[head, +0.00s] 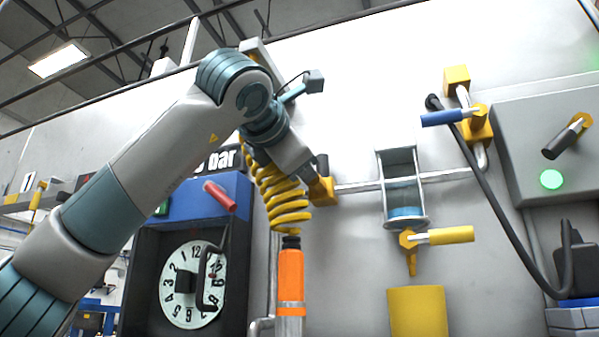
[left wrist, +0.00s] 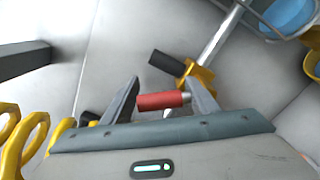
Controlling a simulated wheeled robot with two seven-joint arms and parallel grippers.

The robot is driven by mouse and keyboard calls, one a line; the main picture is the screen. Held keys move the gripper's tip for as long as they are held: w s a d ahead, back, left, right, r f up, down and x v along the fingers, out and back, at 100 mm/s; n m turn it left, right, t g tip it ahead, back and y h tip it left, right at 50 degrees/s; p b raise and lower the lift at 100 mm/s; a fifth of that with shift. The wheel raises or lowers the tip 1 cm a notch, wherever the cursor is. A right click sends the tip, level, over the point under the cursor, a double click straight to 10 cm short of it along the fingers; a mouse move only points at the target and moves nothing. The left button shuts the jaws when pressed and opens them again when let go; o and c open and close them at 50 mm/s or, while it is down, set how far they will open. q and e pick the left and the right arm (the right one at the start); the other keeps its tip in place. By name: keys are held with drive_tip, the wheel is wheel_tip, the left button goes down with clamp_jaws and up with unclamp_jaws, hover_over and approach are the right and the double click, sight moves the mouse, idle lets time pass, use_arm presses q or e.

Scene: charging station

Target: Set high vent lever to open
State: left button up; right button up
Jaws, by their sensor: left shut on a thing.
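My left gripper (head: 306,166) reaches in from the left, in front of the wall pipework. In the left wrist view its two fingers (left wrist: 163,98) stand at either end of a short red lever handle (left wrist: 160,101), and the gripper is shut on it. A bit of metal stem shows at the handle's right end. This handle is hidden behind my gripper and wrist in the head view. A black lever handle (left wrist: 165,63) on a yellow valve body (left wrist: 198,77) sits just beyond the fingers. I see no label naming the vent lever. My right gripper is not in view.
A yellow coiled hose (head: 280,195) hangs beside my wrist, above an orange cylinder (head: 290,275). A dial box (head: 150,250) with another red lever (head: 219,196) stands left. A blue lever (head: 441,118), yellow lever (head: 450,236) and grey box (head: 535,130) are right.

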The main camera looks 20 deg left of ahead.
use_arm(q)
drive_tip(key=d+m, duration=0.1)
drive_tip(key=m, duration=0.1)
drive_tip(key=d+r+m+p, duration=0.1)
drive_tip(key=m, duration=0.1)
drive_tip(key=shift+m, duration=0.3)
drive_tip(key=shift+d+m+p, duration=0.25)
drive_tip(key=shift+m, duration=0.45)
drive_tip(key=shift+d+m+p, duration=0.2)
drive_tip(key=shift+d+m, duration=0.05)
drive_tip(key=shift+m, duration=0.45)
drive_tip(key=o, duration=1.5)
drive_tip(key=shift+d, duration=0.1)
drive_tip(key=shift+s, duration=0.2)
drive_tip(key=s+b, duration=0.7)
drive_tip(key=s, duration=1)
drive_tip(key=shift+a, duration=0.3)
drive_tip(key=shift+f, duration=0.1)
